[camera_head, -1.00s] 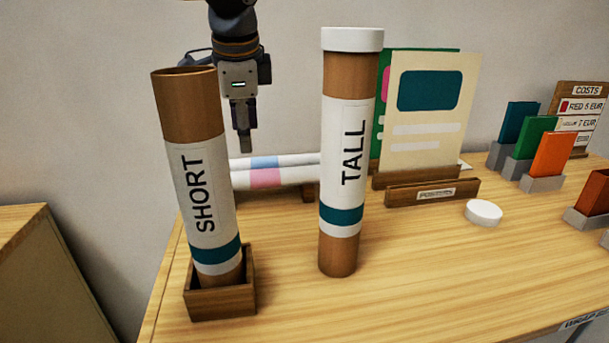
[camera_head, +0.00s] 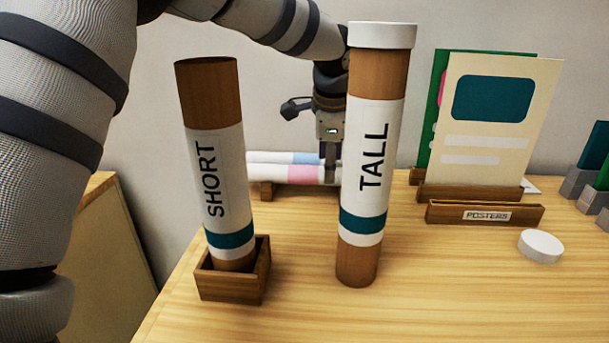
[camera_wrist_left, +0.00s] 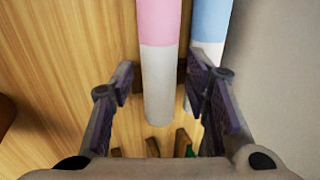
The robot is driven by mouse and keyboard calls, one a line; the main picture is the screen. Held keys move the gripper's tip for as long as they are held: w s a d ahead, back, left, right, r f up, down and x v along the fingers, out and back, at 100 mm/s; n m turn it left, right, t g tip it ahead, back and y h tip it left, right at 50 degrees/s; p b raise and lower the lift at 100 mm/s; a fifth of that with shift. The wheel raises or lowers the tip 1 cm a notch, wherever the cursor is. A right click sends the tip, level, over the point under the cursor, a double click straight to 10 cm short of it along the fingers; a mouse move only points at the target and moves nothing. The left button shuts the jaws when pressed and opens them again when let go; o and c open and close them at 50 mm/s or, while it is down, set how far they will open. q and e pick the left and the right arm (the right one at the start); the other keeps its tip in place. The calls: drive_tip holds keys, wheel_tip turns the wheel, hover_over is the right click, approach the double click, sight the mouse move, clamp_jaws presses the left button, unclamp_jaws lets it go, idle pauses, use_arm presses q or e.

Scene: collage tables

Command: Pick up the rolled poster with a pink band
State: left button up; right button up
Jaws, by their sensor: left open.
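The rolled white poster with a pink band (camera_head: 303,174) lies on a low wooden rack behind the two tubes. It also shows in the left wrist view (camera_wrist_left: 158,75). My left gripper (camera_head: 331,168) points down at the poster's right part, partly hidden by the TALL tube. In the left wrist view my left gripper (camera_wrist_left: 162,88) is open, with one finger on each side of the poster's white end and gaps visible. A poster with a blue band (camera_head: 285,157) lies parallel behind it. My right gripper is not in view.
The upright TALL tube (camera_head: 352,228) stands in front of my left gripper. The SHORT tube (camera_head: 225,165) stands in a wooden box (camera_head: 232,286). Flat posters (camera_head: 500,105) stand in a rack to the right, near a white cap (camera_head: 540,246). The table's front middle is clear.

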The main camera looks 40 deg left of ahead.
use_arm(q)
drive_tip(key=x, duration=0.3)
drive_tip(key=shift+f, duration=0.2)
drive_tip(key=shift+r, duration=0.1)
drive_tip(key=c, duration=0.9)
drive_tip(key=shift+d, duration=0.1)
